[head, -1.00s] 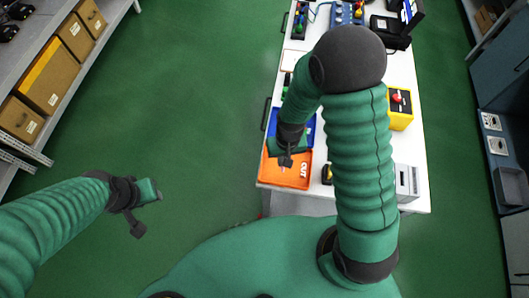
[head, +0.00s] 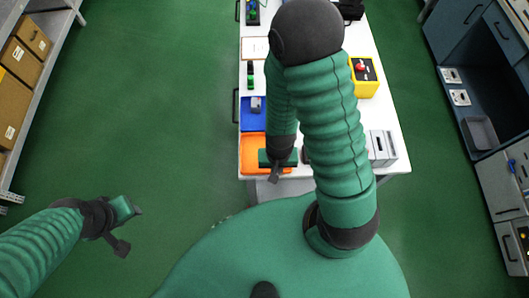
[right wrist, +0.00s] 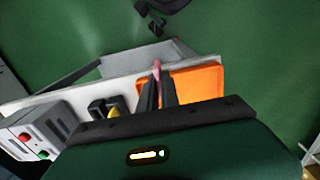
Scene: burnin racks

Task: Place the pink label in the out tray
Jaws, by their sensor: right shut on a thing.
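The pink label (right wrist: 157,68) shows as a small pink strip between the fingertips of my right gripper (right wrist: 158,80), which is shut on it. The orange out tray (right wrist: 207,80) lies just right of the fingers in the right wrist view. In the head view the tray (head: 250,147) is at the near left corner of the white table, and my right gripper (head: 277,167) is over its right side, covering part of it. The label is hidden there. My left gripper (head: 130,222) hangs over the green floor at the left, away from the table; its fingers are unclear.
A blue tray (head: 247,117) with a small grey item (head: 256,104) adjoins the orange tray's far side. A yellow box with a red button (head: 363,80) and a grey device (head: 384,147) stand on the table's right side. Open floor (head: 150,120) lies left of the table.

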